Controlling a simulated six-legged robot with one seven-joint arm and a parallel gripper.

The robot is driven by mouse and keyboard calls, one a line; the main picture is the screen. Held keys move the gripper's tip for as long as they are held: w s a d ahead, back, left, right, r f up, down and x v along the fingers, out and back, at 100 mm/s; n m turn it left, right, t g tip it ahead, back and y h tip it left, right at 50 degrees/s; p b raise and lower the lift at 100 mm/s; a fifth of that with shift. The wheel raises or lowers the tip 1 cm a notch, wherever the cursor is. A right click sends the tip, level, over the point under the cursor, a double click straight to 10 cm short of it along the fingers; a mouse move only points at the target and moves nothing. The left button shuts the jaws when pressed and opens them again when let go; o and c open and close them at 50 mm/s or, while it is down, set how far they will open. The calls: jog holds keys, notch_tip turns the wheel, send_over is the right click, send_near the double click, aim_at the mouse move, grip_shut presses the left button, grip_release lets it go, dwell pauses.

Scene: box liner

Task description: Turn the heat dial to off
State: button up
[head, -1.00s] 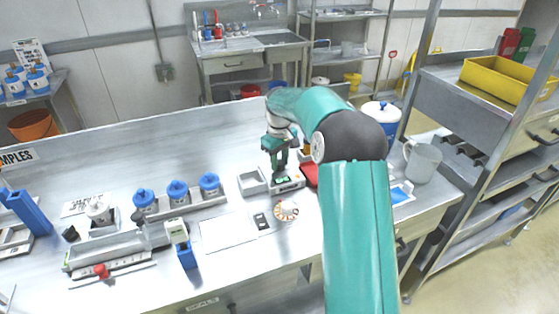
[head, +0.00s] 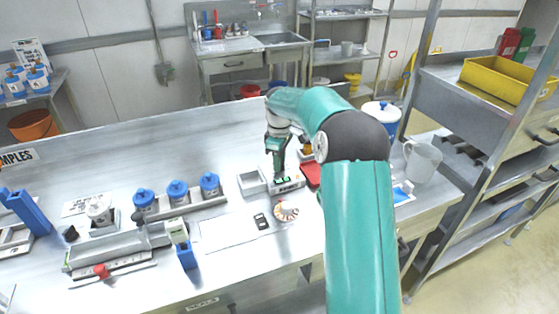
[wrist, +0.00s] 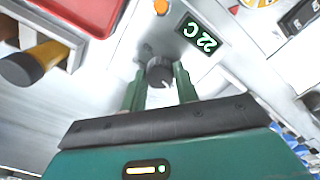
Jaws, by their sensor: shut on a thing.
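The heat dial (wrist: 160,72) is a dark round knob with a pale mark, on a pale device panel (wrist: 150,30) in the wrist view. My gripper (wrist: 160,88) has its two green fingers on either side of the dial, shut on it. In the head view my gripper (head: 278,175) points down at the small device (head: 290,186) on the table; there the fingers hide the dial.
A grey open tray (head: 251,183) stands left of the device and a red tray (head: 312,175) right of it. A striped round item (head: 286,211) lies in front. Blue-lidded jars (head: 178,191) stand in a rack at left. A white pitcher (head: 423,162) is at right.

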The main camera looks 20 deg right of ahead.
jog(key=o, duration=1)
notch_tip(320, 180, up, 14)
jog(key=shift+f, duration=0.1)
jog(key=shift+s, duration=0.1)
